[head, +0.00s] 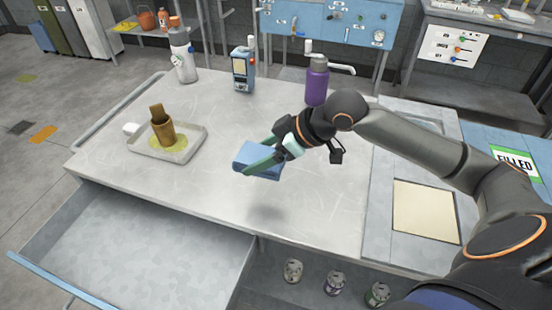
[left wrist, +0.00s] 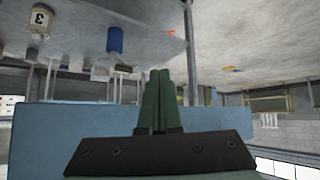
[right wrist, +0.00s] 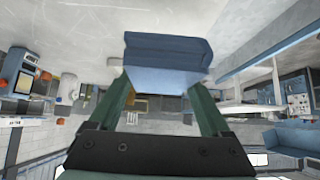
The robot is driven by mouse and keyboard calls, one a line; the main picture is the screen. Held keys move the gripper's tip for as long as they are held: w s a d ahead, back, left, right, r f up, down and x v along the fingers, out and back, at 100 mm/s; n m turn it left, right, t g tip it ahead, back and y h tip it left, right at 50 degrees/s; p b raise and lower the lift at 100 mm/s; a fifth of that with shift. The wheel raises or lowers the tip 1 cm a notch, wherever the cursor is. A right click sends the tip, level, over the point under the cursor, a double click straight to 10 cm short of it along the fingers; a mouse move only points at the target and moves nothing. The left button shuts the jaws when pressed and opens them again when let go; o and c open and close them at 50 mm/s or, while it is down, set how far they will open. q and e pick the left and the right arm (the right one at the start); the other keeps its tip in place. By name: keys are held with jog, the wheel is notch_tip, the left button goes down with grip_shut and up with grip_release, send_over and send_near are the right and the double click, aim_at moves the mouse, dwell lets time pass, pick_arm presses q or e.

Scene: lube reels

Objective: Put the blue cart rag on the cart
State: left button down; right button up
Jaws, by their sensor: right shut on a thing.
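The blue cart rag (head: 258,158) is a folded blue block held above the grey cart top (head: 320,185), with a shadow below it. My right gripper (head: 268,160) is shut on the rag. In the right wrist view the rag (right wrist: 168,52) sits between the two green fingertips. The cart top under it is bare. My left gripper (left wrist: 157,80) shows only in the left wrist view; its green fingers are together with nothing visible between them.
An open drawer (head: 140,245) sticks out at the front left. Cans (head: 334,283) stand on a lower shelf.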

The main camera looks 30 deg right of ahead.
send_over(284, 176)
jog(key=f, duration=0.6)
jog(key=shift+a+f, duration=0.2)
jog(key=shift+a, duration=0.15)
jog(key=f, duration=0.3)
jog(key=shift+d, duration=0.35)
jog(key=shift+f, duration=0.45)
jog(key=shift+f, duration=0.1)
jog(key=o, duration=1.2)
jog(key=shift+f, duration=0.1)
jog(key=shift+c, duration=0.2)
